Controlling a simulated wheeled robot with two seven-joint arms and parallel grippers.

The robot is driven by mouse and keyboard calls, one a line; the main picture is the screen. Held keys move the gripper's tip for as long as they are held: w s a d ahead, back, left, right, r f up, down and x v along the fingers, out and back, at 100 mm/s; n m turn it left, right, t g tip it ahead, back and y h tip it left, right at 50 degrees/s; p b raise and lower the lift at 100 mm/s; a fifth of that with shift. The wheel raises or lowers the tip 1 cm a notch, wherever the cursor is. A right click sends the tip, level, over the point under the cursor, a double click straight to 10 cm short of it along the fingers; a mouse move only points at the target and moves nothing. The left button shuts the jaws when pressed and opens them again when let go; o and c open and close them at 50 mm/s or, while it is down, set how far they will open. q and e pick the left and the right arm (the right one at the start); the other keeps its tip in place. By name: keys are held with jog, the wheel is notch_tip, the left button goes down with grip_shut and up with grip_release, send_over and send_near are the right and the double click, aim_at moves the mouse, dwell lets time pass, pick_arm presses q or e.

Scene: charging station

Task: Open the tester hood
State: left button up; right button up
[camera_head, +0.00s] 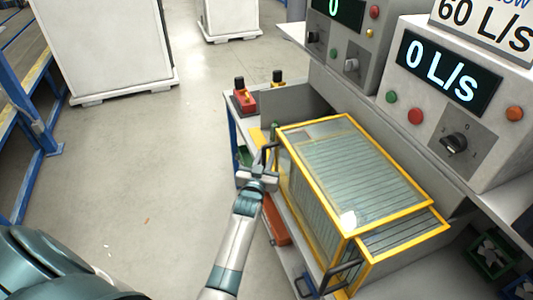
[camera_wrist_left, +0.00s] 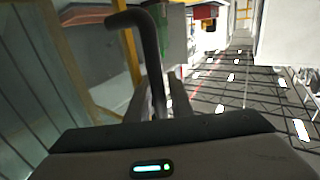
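The tester hood (camera_head: 355,175) is a clear box with a yellow frame on the bench at the right in the head view. Its top covers the space below, and a lower yellow-framed section (camera_head: 405,235) extends past it on the near right side. A dark handle (camera_head: 274,147) is at its far left corner; another (camera_head: 342,278) is at the near end. My left gripper (camera_head: 266,164) is at the far left handle. In the left wrist view, the black handle bar (camera_wrist_left: 150,45) runs down between my close-set fingers, which appear shut on it. My right gripper is not in view.
A grey console (camera_head: 450,90) with displays, buttons and a knob stands behind the hood. A red and black device (camera_head: 243,98) sits at the bench's far left. Green bins (camera_head: 490,256) are at lower right. The floor (camera_head: 150,170) left of the bench is clear.

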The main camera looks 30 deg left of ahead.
pick_arm(q)
jog(key=b+v, duration=0.4)
jog(key=v, duration=1.3)
jog(key=shift+s, duration=0.25)
